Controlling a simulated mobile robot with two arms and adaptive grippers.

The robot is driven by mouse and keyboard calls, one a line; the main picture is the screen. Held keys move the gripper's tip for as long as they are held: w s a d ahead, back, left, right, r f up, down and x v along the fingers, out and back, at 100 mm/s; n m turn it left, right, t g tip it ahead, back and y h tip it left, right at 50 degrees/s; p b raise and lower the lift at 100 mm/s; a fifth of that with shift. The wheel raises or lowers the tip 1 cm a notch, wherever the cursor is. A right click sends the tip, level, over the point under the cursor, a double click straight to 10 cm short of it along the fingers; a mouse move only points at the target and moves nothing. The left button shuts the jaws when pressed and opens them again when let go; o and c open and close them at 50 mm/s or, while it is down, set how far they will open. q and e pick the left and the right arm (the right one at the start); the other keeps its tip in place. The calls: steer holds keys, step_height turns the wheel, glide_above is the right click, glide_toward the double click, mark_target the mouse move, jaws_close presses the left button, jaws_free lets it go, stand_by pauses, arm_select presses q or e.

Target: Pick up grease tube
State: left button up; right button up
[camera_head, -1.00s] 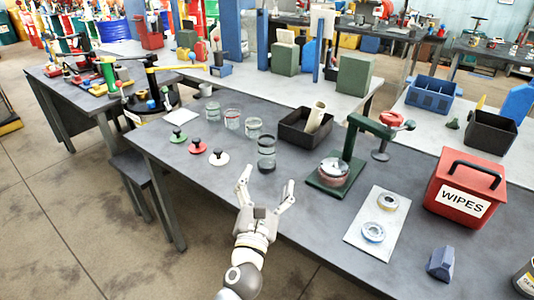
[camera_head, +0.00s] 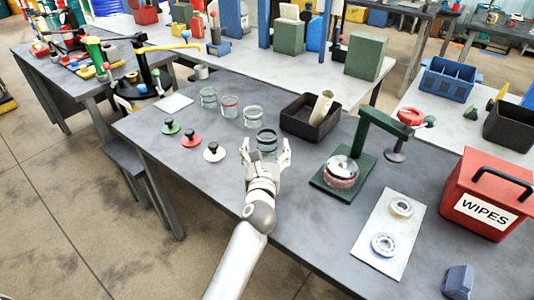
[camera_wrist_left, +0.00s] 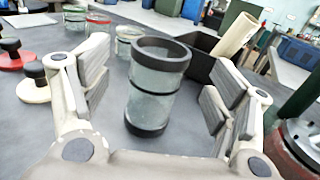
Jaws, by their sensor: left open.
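A clear glass cylinder with black bands at top and bottom (camera_head: 266,134) stands upright on the grey workbench. My left gripper (camera_head: 266,146) is open, its fingers on either side of this cylinder. In the left wrist view the cylinder (camera_wrist_left: 158,88) stands between the spread fingers, with gaps on both sides. A cream tube (camera_head: 321,107) leans in a black open bin (camera_head: 296,128), behind and right of my left gripper; it also shows in the left wrist view (camera_wrist_left: 236,35). It looks like the grease tube. My right gripper is not in view.
Several glass jars (camera_head: 253,117) stand in a row to the left. Knobbed discs in green, red and white (camera_head: 213,151) lie before them. A green press (camera_head: 343,172), a bearing tray (camera_head: 372,255) and a red WIPES box (camera_head: 490,195) are to the right.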

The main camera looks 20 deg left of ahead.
arm_select(q)
steer(key=x, duration=0.4)
steer(key=shift+w, duration=0.4)
steer(key=shift+r, duration=0.1)
steer(key=shift+c, duration=1.4)
steer(key=c, duration=1.4)
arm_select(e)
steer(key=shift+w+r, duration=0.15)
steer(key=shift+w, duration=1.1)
